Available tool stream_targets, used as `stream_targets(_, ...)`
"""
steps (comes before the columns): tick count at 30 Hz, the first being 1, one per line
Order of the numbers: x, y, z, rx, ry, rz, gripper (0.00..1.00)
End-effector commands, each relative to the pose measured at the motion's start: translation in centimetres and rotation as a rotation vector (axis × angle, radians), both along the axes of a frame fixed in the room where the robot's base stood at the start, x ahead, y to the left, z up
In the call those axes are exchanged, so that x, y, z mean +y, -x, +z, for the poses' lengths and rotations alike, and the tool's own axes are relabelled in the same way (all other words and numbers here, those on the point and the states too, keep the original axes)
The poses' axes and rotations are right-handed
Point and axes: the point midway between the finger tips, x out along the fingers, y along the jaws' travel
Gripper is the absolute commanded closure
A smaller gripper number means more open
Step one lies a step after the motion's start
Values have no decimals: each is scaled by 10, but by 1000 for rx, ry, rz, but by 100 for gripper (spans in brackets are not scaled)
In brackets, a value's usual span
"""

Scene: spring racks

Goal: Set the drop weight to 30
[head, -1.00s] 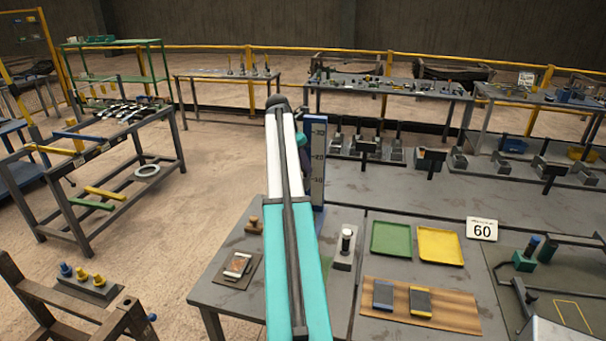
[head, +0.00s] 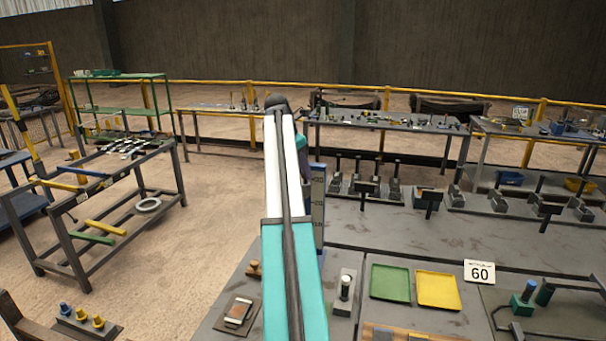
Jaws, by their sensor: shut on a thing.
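A blue upright scale board (head: 318,205) with white numbers stands behind and just right of my arm, on the grey bench. My arm runs up the middle of the view and covers the board's left side. The drop weight cannot be made out; it may be behind the arm. A teal part shows beside the arm's upper end, near the top of the board. My gripper's fingers are hidden behind the arm, so what they touch does not show.
A green tray (head: 390,283) and a yellow tray (head: 438,289) lie right of the arm, near a white "60" sign (head: 479,273). A small post on a grey block (head: 344,291) stands close to the arm.

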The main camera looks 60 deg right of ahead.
Motion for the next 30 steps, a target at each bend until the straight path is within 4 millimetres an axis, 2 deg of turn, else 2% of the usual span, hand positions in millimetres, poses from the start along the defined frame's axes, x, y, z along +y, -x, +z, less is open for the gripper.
stream_targets(6, -1, 4, 0, 7, 0, -6, 100)
stream_targets(7, -1, 4, 0, 7, 0, -6, 74)
stream_targets(10, 0, 4, 0, 6, 0, -5, 58)
stream_targets(23, 1, 0, 2, 2, 0, -2, 58)
stream_targets(30, 6, -3, 17, 1, 1, -1, 58)
